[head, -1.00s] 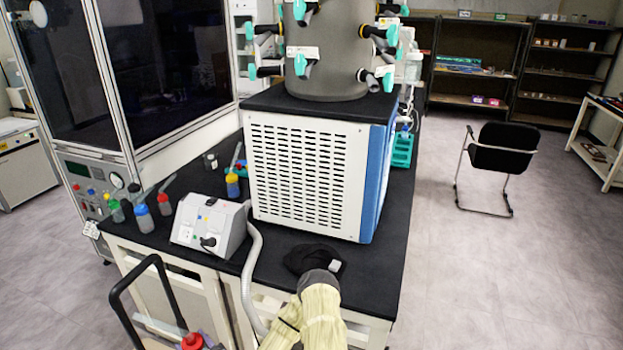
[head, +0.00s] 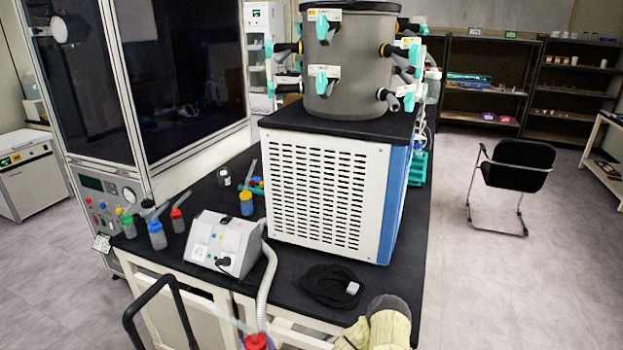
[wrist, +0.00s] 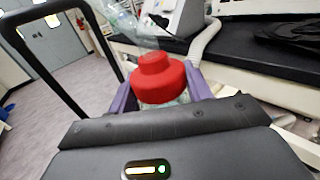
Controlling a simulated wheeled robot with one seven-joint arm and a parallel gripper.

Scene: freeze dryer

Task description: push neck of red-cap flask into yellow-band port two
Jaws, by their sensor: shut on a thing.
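The red-cap flask shows in the wrist view as a red cap (wrist: 162,80) with clear glass beyond it. It sits between the purple fingers of my gripper (wrist: 161,92), which is shut on it. The grey drum (head: 350,85) of the freeze dryer stands at the top centre, with several ports with teal valve handles. Yellow bands show on a right-hand port (head: 386,50) and a left-hand port (head: 299,47). I cannot tell which is port two. The flask is well apart from the drum.
The drum stands on a white vented cabinet (head: 325,190) on a black bench (head: 285,290). Floor is clear right of the bench, before a black chair (head: 515,170).

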